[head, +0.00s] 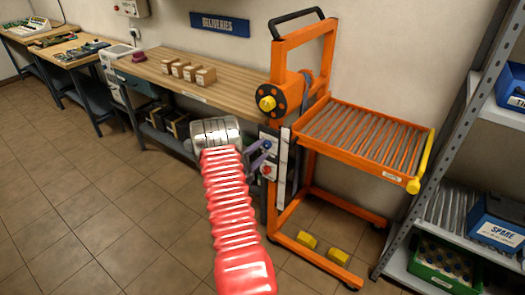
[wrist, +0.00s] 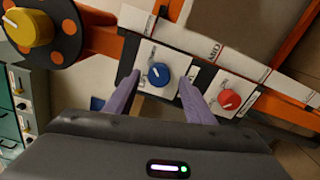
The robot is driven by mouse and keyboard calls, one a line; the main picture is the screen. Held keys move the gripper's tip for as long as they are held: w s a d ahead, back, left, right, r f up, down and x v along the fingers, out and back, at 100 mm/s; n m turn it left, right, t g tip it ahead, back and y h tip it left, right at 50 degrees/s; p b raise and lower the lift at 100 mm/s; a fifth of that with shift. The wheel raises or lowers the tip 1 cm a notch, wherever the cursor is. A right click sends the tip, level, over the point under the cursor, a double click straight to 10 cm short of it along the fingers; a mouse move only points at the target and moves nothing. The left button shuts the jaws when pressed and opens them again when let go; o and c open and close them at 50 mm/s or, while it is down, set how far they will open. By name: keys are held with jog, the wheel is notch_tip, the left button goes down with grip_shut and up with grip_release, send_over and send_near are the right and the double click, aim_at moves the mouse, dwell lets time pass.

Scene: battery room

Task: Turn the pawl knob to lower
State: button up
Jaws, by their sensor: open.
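A blue knob (wrist: 159,75) sits on a white plate on the orange lift's post, its white mark pointing to the upper left in the wrist view. A red knob (wrist: 229,100) sits on a similar plate to its right; it also shows in the head view (head: 267,171). The labels are too small to read, so I cannot tell which is the pawl knob. My gripper (wrist: 159,80) is open, its two purple fingers on either side of the blue knob; I cannot tell whether they touch it. In the head view my gripper (head: 267,149) is at the post.
The orange lift (head: 331,165) carries a roller tray (head: 362,137). A yellow hub on a black disc (head: 267,103) is above the knobs. A wooden bench (head: 215,93) with small boxes stands left, and a grey shelf (head: 462,130) right. Floor at left is clear.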

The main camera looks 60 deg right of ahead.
jog(key=w+a, duration=0.2)
jog(key=a, duration=1)
jog(key=shift+f, duration=0.1)
dwell(0.4)
